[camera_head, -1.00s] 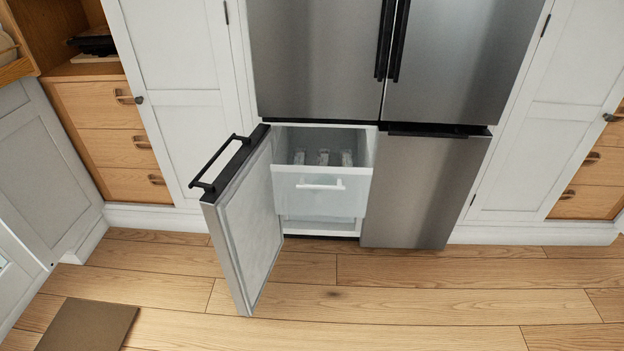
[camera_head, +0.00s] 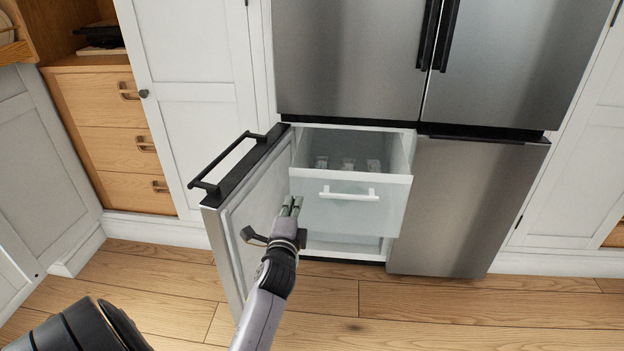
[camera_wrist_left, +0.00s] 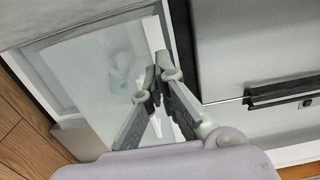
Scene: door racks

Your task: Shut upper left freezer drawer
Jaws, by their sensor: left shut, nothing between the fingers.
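The upper left freezer drawer (camera_head: 336,215) has a pale translucent front with a white bar handle (camera_head: 348,193). It sticks out of the lower left freezer compartment, and several small clear items show inside. The silver freezer door (camera_head: 235,235) with a black handle stands swung open on the left. My left gripper (camera_head: 291,206) is shut and empty, in front of the left edge of the drawer front, between it and the open door. Whether it touches the drawer is not clear. In the left wrist view its fingers (camera_wrist_left: 155,85) are before a pale panel. My right gripper is not in view.
The lower right freezer door (camera_head: 465,205) and the two upper fridge doors (camera_head: 350,60) are closed. White cabinets (camera_head: 195,120) flank the fridge, with wooden drawers (camera_head: 115,150) at far left. The wooden floor (camera_head: 430,315) in front is clear at the right.

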